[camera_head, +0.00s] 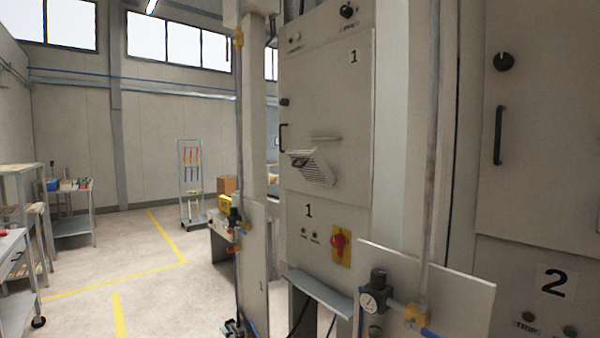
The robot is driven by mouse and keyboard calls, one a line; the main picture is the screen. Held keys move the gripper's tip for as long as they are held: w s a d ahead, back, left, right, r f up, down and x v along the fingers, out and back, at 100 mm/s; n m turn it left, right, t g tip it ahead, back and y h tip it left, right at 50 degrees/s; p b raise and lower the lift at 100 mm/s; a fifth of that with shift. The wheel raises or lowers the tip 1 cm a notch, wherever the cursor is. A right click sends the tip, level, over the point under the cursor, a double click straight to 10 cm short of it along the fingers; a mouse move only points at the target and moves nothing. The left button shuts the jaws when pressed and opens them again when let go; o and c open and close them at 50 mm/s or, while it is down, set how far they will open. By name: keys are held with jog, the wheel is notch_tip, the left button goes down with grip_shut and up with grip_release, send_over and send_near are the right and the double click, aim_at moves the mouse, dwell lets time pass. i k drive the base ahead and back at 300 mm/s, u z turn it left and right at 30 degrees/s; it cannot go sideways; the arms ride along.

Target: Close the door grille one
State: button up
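Door grille one (316,167) is a small light-grey slatted flap on the cabinet marked 1 (333,100). It stands tilted out from the cabinet front, hinged along its lower part, with a small dark handle (299,162) at its upper left. A narrow ledge (324,138) shows on the door just above it. My gripper is not in view.
Below the grille are a red knob on a yellow plate (340,243) and a grey shelf (321,291). A post with a gauge (369,302) and a panel stand at front right. Cabinet 2 (540,160) is on the right. Open floor (140,285) lies left, with shelves (20,230) beyond.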

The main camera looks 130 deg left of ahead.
aim_at(312, 166)
jog(key=u, duration=4.5)
jog(key=i, duration=1.5)
jog(key=u, duration=0.5)
